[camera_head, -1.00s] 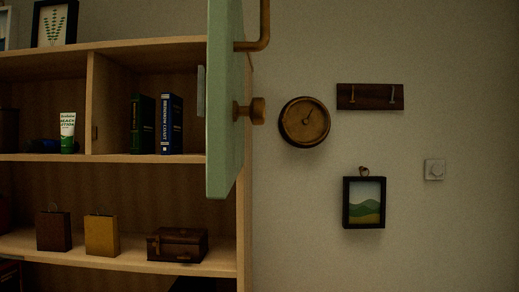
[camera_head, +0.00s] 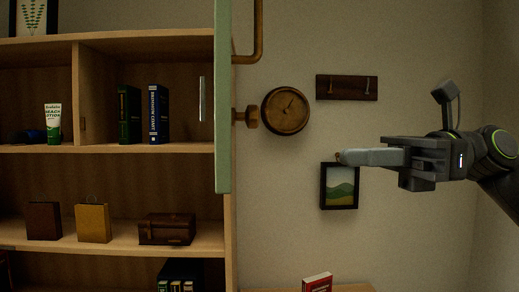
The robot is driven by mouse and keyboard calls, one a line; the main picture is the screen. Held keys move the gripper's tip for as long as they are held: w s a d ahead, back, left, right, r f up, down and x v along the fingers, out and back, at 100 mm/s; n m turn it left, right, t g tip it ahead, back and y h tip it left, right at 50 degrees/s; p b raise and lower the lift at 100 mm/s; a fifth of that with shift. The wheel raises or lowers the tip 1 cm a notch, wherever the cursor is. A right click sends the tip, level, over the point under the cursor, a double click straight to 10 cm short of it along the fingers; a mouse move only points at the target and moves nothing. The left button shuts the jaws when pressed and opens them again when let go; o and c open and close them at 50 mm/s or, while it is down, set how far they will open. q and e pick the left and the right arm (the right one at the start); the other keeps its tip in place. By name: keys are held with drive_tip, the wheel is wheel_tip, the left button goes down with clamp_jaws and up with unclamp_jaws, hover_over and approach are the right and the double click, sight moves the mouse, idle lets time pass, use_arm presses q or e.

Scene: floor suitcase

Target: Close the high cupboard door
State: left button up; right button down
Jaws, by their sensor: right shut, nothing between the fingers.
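The cupboard door (camera_head: 222,110) is pale green and stands open, seen nearly edge-on at the right side of the shelving. It carries a brass-coloured knob (camera_head: 248,117) and a bent handle bar (camera_head: 257,35) on its right-facing side. Behind it the cupboard compartment (camera_head: 180,75) is open to view. My right gripper (camera_head: 345,157) is at the right, shut and empty, its fingers pointing left. It is clear of the door, to the right of and lower than the knob, and overlaps the top of the wall picture in view. My left gripper is not in view.
Books (camera_head: 158,114) and a lotion tube (camera_head: 53,122) stand on the upper shelf; boxes and a small brown case (camera_head: 167,229) are below. A round clock (camera_head: 285,111), hook rail (camera_head: 346,88) and framed picture (camera_head: 339,187) hang on the wall. A red book (camera_head: 317,282) shows at bottom.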

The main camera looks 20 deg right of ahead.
drive_tip(key=p+x, duration=1)
drive_tip(key=x, duration=0.3)
idle(0.6)
